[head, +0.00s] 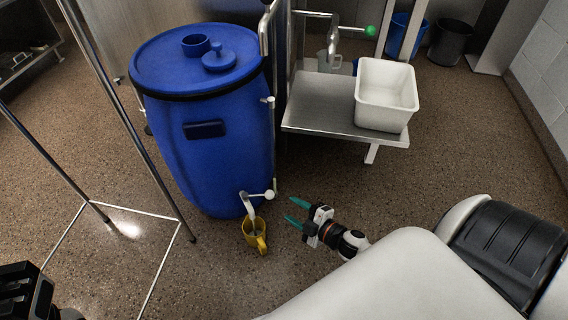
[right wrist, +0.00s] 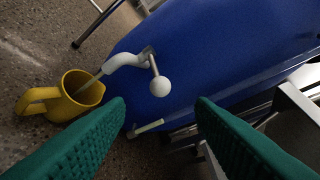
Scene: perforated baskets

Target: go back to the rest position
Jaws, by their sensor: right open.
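My right gripper (head: 294,211) is open and empty, with its two green fingers apart. It is just right of the white tap (head: 250,203) low on the blue barrel (head: 215,150). A yellow jug (head: 262,242) is below the tap spout, left of the fingertips and apart from them. In the right wrist view the open fingers (right wrist: 161,104) frame the barrel, the tap's round white knob (right wrist: 160,87) and the jug (right wrist: 84,92) at left. A thin grey streak runs from the spout into the jug.
A metal table (head: 322,108) stands behind, with a white basin (head: 386,95) on its right end. A thin metal frame (head: 150,165) is at the left. A blue bin (head: 404,40) and a dark bin (head: 450,45) stand at the back. The speckled floor at right is clear.

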